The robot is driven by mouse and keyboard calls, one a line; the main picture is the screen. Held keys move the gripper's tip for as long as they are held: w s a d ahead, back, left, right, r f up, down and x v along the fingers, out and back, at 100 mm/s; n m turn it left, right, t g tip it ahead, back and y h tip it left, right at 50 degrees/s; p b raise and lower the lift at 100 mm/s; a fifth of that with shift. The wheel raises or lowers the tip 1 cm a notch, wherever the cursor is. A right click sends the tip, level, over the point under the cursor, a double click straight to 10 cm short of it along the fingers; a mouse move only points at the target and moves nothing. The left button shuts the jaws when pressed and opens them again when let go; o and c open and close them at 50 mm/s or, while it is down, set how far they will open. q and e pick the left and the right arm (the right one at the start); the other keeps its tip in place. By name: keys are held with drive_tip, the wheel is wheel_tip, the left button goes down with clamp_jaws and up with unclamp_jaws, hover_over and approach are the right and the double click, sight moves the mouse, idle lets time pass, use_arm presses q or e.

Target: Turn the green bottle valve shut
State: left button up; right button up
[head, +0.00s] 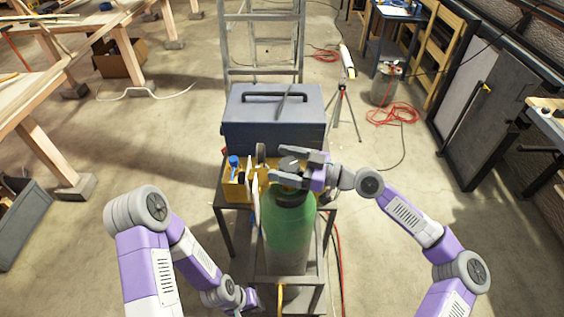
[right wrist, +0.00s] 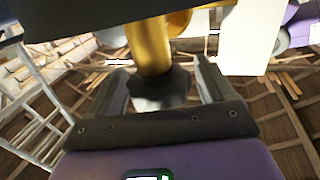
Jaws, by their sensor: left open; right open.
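The green bottle (head: 290,235) stands upright on the cart, with its top partly hidden by my right gripper. My right gripper (head: 282,173) is at the bottle's top, its fingers pointing left. In the right wrist view a dark lobed valve knob (right wrist: 158,92) on a brass stem (right wrist: 149,45) sits between the two fingers of my right gripper (right wrist: 162,70). The fingers are open, with a visible gap on each side of the knob. My left gripper (head: 252,300) is low at the left of the bottle's base, empty as far as I see; its fingers are hard to make out.
A grey toolbox (head: 275,122) stands behind the bottle on the cart (head: 228,230). A yellow box (head: 235,190) with small items is left of the bottle's top. A metal ladder (head: 262,45) and a tripod (head: 342,95) stand farther back. Open floor lies on both sides.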

drive_tip(key=shift+w+a, duration=0.1)
drive_tip(key=shift+a, duration=0.25)
drive_tip(key=c, duration=1)
drive_tip(key=shift+o, duration=0.2)
